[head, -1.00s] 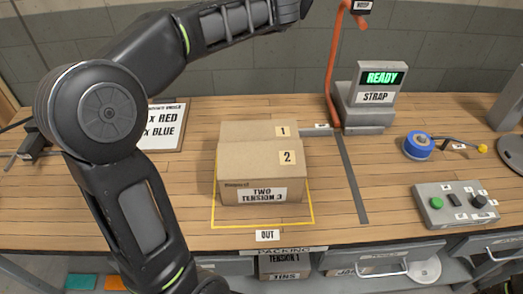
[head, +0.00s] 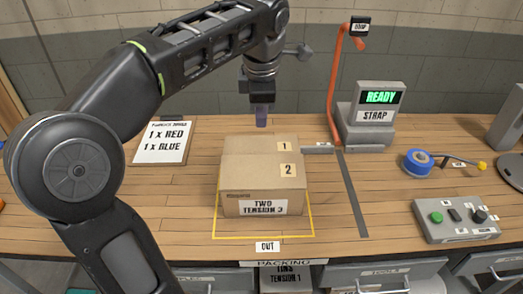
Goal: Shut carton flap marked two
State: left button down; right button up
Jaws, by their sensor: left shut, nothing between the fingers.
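A brown carton (head: 232,205) stands on the wooden bench inside a yellow outline, with a "TWO TENSION 3" label on its front. The flap marked 2 (head: 255,174) is the near part of its top and looks laid down across it. The flap marked 1 (head: 250,146) is the far part and also looks flat; any small gap cannot be told. My left gripper (head: 261,121) points down just beyond the carton's far edge, shut and empty, apart from the flaps in the picture. My right gripper is not in view.
A strap machine (head: 368,128) reading READY, with an orange arm, stands back right. A dark strip (head: 353,190) runs right of the carton. A blue tape roll (head: 417,162) and a button box (head: 458,217) lie farther right. An order card (head: 161,142) lies at left.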

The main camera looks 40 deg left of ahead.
pick_arm(q)
jog(key=shift+f, duration=0.1)
jog(key=b, duration=0.6)
send_near(261, 156)
jog(key=x, duration=0.3)
jog(key=p+x, duration=0.1)
jog(key=x, duration=0.3)
jog(key=shift+s+d, duration=0.15)
jog(key=shift+s, duration=0.05)
jog(key=shift+b+x, duration=0.65)
jog(key=shift+x, duration=0.15)
jog(key=shift+w+r, duration=0.1)
jog(key=shift+r, duration=0.2)
